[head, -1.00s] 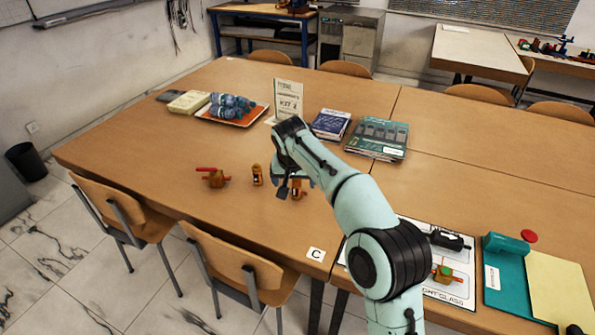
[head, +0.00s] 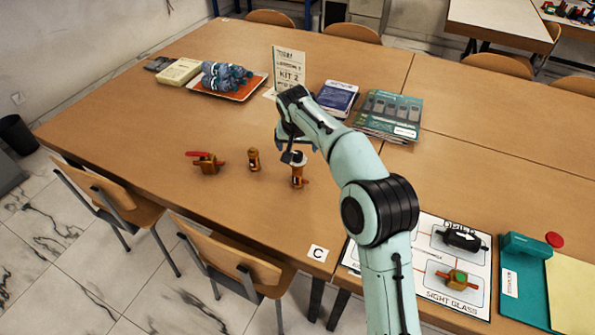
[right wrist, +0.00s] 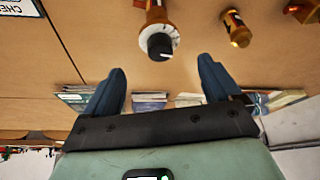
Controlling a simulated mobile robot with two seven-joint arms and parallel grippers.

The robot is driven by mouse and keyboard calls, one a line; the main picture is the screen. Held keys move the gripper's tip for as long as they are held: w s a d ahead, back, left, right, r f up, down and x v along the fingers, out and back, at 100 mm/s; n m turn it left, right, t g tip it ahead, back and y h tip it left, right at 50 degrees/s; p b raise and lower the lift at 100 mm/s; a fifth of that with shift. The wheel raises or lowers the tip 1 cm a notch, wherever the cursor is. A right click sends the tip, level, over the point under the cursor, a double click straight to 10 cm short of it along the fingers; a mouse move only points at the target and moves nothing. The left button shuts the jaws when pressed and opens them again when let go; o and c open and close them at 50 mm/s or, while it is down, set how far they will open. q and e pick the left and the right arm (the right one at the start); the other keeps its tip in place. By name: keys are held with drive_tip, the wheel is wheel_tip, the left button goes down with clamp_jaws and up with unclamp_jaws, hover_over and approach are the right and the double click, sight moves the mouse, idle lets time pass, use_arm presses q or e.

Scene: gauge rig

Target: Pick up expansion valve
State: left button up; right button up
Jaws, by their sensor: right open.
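A brass fitting with a white disc and a black knob on top (head: 298,170), which looks like the expansion valve, stands upright on the wooden table. In the right wrist view the same fitting (right wrist: 157,35) shows its knob towards the gap between my fingers. My right gripper (head: 295,146) is at its far side in the head view, partly hidden by its own wrist. In the right wrist view its two blue fingers (right wrist: 162,72) are wide apart with nothing between them. My left gripper is not in view.
A small brass cylinder (head: 253,160) and a brass valve with a red handle (head: 207,164) stand to the left. A printed mat (head: 476,303) with parts is at right.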

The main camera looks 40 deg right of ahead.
sight(297, 154)
drive_tip(key=x, duration=0.2)
drive_tip(key=shift+w+d+f, duration=0.1)
drive_tip(key=shift+f, duration=0.25)
drive_tip(key=x, duration=0.5)
drive_tip(key=shift+a+f+b, duration=0.15)
drive_tip(key=shift+a+b, duration=0.1)
drive_tip(key=shift+b, duration=0.05)
drive_tip(key=c, duration=1.7)
